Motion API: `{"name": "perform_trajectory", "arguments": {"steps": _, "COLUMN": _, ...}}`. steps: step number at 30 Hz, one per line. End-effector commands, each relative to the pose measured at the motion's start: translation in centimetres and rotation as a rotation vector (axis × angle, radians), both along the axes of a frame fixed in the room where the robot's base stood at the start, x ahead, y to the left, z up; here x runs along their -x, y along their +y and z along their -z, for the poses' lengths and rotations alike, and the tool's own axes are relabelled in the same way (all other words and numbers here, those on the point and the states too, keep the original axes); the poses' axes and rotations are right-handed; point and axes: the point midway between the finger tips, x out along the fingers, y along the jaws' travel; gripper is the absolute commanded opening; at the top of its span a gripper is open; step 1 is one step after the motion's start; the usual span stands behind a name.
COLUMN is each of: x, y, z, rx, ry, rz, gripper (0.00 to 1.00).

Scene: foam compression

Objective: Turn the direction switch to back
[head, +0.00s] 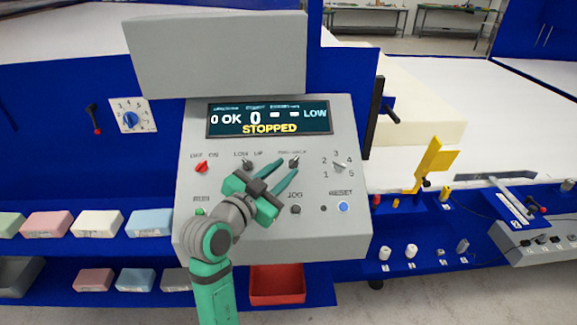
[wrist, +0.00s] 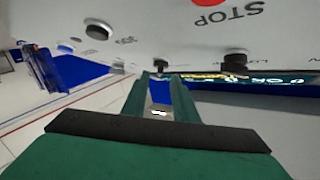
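The direction switch (head: 294,162) is a small dark knob on the sloped grey control panel (head: 215,230), below the display. Its label is too small to read, and I cannot tell which way it points. My gripper (head: 288,170) is in front of the panel, with its green fingertips close to this knob. In the wrist view the fingers (wrist: 163,82) are apart with an empty gap, and the dark direction knob (wrist: 160,66) shows just beyond the tips. I cannot tell whether they touch it. The display (head: 268,118) reads STOPPED.
A red OFF/ON switch (head: 201,168) and a LOW/UP knob (head: 247,164) sit left of the direction switch; a numbered dial (head: 339,167) sits right. Below are the JOG button (head: 295,210) and blue RESET button (head: 343,208). My arm hides the panel's lower middle.

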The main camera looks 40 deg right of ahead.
Motion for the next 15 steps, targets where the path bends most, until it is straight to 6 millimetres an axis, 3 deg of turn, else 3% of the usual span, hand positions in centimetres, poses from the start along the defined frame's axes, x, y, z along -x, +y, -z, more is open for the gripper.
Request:
{"name": "perform_trajectory", "arguments": {"steps": 6, "x": 1.6, "y": 3.9, "z": -0.4, "rx": 0.0, "ry": 0.0, "rz": -0.003, "gripper": 0.26}}
{"name": "perform_trajectory", "arguments": {"steps": 15, "x": 2.7, "y": 6.3, "z": -0.6, "rx": 0.0, "ry": 0.001, "rz": 0.0, "gripper": 0.26}}
